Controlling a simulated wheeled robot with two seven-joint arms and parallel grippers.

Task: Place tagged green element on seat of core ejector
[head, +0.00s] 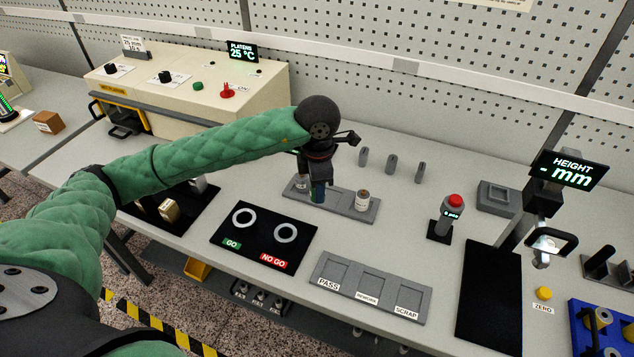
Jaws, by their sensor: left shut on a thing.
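My left gripper (319,172) points down over the grey rack (336,204) at the middle of the bench. It is shut on a small dark blue-green element (318,190), largely hidden by the fingers. No tag on it can be made out. I cannot tell whether the element touches the rack. A pale cylinder (362,200) stands at the rack's right end, and another (301,183) shows partly behind the gripper. A grey upright device with a red top button (453,203) stands to the right; I cannot tell if it is the core ejector. My right gripper is out of view.
In front lie a black GO / NO GO board (264,238) and a grey PASS / REWORK / SCRAP tray (370,287). A black mat (492,296) and height gauge display (569,170) are at right. A cream platen machine (187,92) stands behind left. Several small grey posts stand behind the rack.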

